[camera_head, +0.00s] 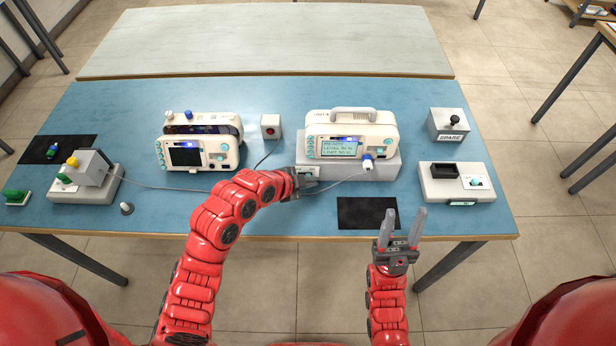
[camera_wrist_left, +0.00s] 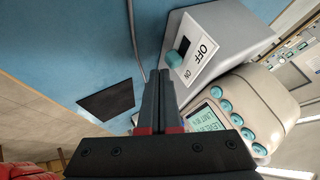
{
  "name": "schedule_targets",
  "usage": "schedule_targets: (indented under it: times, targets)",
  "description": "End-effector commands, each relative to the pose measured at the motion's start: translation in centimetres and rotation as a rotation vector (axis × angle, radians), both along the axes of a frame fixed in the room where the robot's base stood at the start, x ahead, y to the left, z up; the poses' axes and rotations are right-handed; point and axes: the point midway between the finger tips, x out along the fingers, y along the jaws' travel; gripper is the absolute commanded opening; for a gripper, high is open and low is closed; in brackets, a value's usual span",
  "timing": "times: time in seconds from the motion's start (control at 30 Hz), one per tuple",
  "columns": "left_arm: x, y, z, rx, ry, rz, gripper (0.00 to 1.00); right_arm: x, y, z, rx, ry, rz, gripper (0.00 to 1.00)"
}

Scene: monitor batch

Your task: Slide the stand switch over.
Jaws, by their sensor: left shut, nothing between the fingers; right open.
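The stand switch (camera_head: 307,172) is on the white front panel of the grey stand (camera_head: 378,168) under the right-hand monitor (camera_head: 352,133). My left gripper (camera_head: 294,182) is shut and empty, at the left end of the stand. In the left wrist view its fingertips (camera_wrist_left: 161,76) appear close beside the switch panel; contact cannot be told. My right gripper (camera_head: 405,220) is open and empty, near the table's front edge.
A black mat (camera_head: 367,213) lies in front of the stand. A cable (camera_head: 340,181) runs along the stand's front. A second monitor (camera_head: 198,154) and a red-button box (camera_head: 270,127) stand to the left. Grey boxes (camera_head: 457,196) stand to the right.

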Motion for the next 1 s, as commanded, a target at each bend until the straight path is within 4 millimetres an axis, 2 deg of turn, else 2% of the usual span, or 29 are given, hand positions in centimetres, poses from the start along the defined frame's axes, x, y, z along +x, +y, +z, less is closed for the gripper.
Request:
schedule_targets:
  times: [1.0]
  targets:
    - [-0.04, -0.04, 0.01, 0.0, 0.001, -0.001, 0.0, 0.0, 0.0, -0.83, 0.0, 0.0, 0.0, 0.5]
